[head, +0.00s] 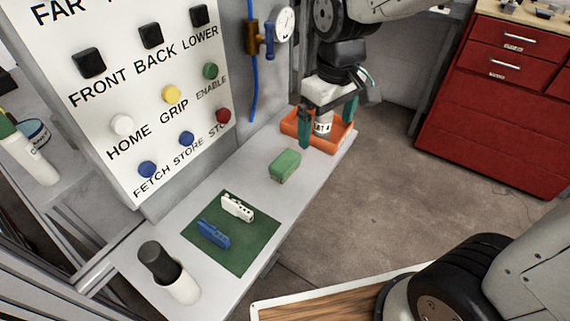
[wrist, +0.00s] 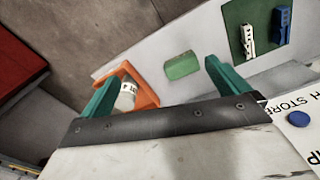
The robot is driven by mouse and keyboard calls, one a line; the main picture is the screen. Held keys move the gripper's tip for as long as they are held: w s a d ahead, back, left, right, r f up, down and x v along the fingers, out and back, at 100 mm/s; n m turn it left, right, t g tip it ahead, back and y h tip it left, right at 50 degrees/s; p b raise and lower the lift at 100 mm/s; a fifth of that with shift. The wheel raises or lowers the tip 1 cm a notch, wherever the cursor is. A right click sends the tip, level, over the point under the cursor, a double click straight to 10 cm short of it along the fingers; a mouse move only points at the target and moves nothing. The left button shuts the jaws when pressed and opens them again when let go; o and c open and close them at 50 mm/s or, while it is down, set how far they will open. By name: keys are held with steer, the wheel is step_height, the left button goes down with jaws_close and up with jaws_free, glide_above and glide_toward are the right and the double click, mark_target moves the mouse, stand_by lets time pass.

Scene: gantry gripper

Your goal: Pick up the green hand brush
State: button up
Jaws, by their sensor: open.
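The green hand brush (head: 284,165) looks like a small green block with rounded edges and lies on the grey shelf, between the orange tray and the green mat. I cannot make out bristles. It also shows in the wrist view (wrist: 182,65), beyond the fingertips and nearer the right finger. My gripper (head: 326,132) has two teal fingers spread apart, with nothing held between them. It is over the orange tray, to the right of and behind the brush in the head view. In the wrist view the gripper (wrist: 163,70) is open, and its left finger partly covers the tray.
The orange tray (head: 289,124) holds a white labelled cylinder (head: 323,123). The green mat (head: 245,255) bears a white piece (head: 237,208) and a blue piece (head: 213,233). A button panel (head: 140,125) rises behind the shelf. A black-topped white holder (head: 178,285) stands at the near end.

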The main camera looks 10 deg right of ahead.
mark_target(285, 159)
steer(key=w+a+f+n, duration=0.1)
steer(key=a+f, duration=0.1)
steer(key=w+a+f+n, duration=0.1)
steer(key=w+a+f, duration=0.1)
steer(key=f, duration=0.1)
steer(key=w+a+f, duration=0.2)
steer(key=a+f, duration=0.1)
steer(key=shift+w+a+f+n, duration=0.1)
steer(key=shift+w+n, duration=0.15)
steer(key=shift+n, duration=0.15)
step_height(285, 159, down, 8)
steer(key=shift+w+r, duration=0.1)
steer(key=c, duration=1)
